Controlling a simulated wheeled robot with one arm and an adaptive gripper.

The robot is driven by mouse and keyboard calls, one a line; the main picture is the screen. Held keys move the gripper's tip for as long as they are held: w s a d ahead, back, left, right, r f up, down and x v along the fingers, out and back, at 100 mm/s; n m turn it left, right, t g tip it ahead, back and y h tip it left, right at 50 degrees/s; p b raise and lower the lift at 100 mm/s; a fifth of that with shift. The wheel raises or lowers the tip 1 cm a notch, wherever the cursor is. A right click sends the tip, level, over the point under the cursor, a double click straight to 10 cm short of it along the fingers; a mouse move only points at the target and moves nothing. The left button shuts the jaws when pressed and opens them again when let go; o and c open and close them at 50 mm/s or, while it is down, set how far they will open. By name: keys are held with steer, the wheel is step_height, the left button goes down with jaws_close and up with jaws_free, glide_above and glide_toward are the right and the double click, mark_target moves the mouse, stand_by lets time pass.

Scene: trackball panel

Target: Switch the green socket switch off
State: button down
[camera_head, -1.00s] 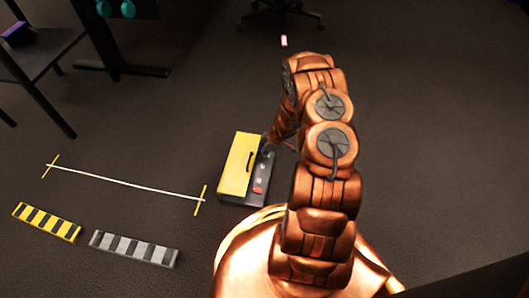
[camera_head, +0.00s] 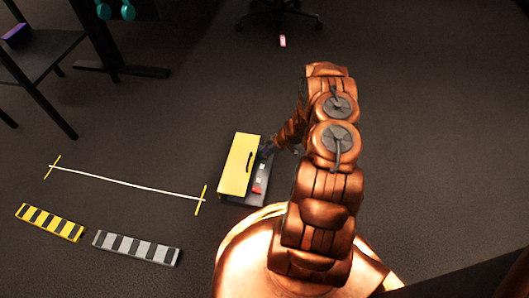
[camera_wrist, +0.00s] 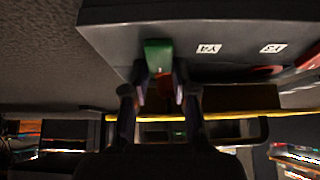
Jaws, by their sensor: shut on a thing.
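The green socket switch (camera_wrist: 158,56) shows in the wrist view on the dark panel (camera_wrist: 110,40), near the panel's edge. My gripper (camera_wrist: 160,78) is at this switch, its two dark fingers on either side of the switch's lower end. It is shut on the switch. The fingertips partly hide where they touch. In the head view my gripper (camera_head: 267,148) is small, at the upper right of the yellow-covered box (camera_head: 239,165). The green switch cannot be made out there.
A red switch (camera_head: 257,189) is lower on the same panel, and white labels (camera_wrist: 208,49) sit beside the green one. A yellow striped block (camera_head: 49,222) and a grey striped block (camera_head: 136,247) lie on the floor at left. Floor right of my arm is clear.

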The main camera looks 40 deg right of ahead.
steer(key=c, duration=0.9)
jaws_free()
steer(key=shift+r, duration=0.1)
steer(key=shift+v, duration=5.95)
